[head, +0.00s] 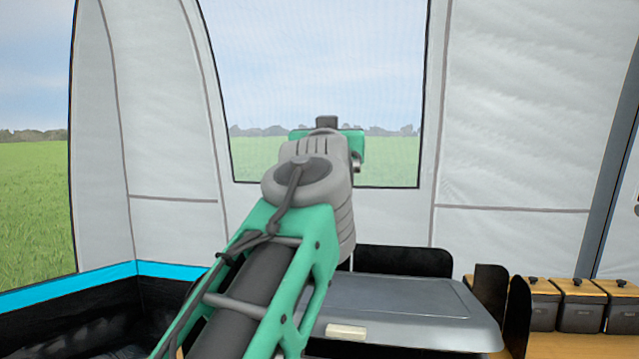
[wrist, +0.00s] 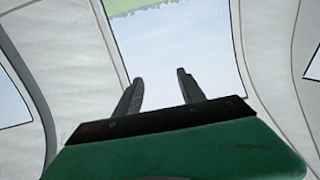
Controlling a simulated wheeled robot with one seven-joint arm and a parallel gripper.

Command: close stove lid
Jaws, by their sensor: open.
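The stove lid (head: 405,298) is a grey, flat panel low in the head view, right of my arm. It lies about level and looks down over the stove, with a pale block on its front edge. My arm hides its left part, so I cannot tell whether it is fully seated. My gripper (wrist: 160,84) has two dark fingers spread apart with nothing between them in the wrist view. In the head view the gripper's green body is up in front of the tent window, above and apart from the lid.
Black upright panels stand behind the lid (head: 405,260) and at its right (head: 490,285). Several dark boxes (head: 580,308) sit on a wooden surface at the far right. A black and blue-edged surface (head: 100,320) is at the left. The air around the gripper is clear.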

